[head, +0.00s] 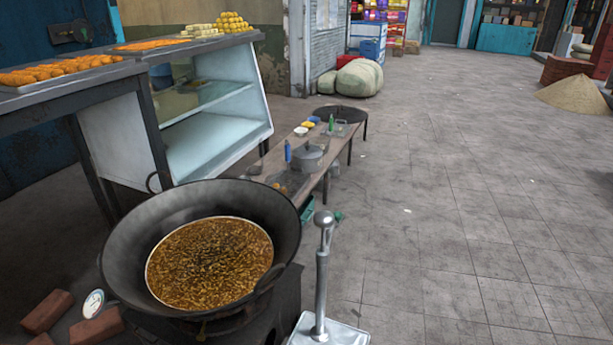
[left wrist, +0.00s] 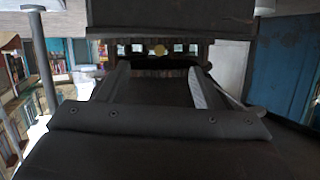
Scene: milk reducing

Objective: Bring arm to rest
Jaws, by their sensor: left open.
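My left gripper (left wrist: 158,75) shows in the left wrist view as a dark body with two fingers spread apart. It is open, and I see nothing held between the fingers. Neither arm nor gripper shows in the head view, so I cannot tell where the left gripper is relative to the pan. A large black pan (head: 120,255) stands at the lower left of the head view. It holds a brown, grainy-looking mass (head: 210,262). An upright metal handle (head: 322,270) rises from a flat metal plate to the right of the pan. My right gripper is out of view.
A low bench (head: 275,160) with a lidded pot (head: 307,157) stands behind the pan. A glass display case (head: 215,135) and a table with trays of orange food (head: 62,70) are at left. Bricks (head: 47,311) lie by the pan.

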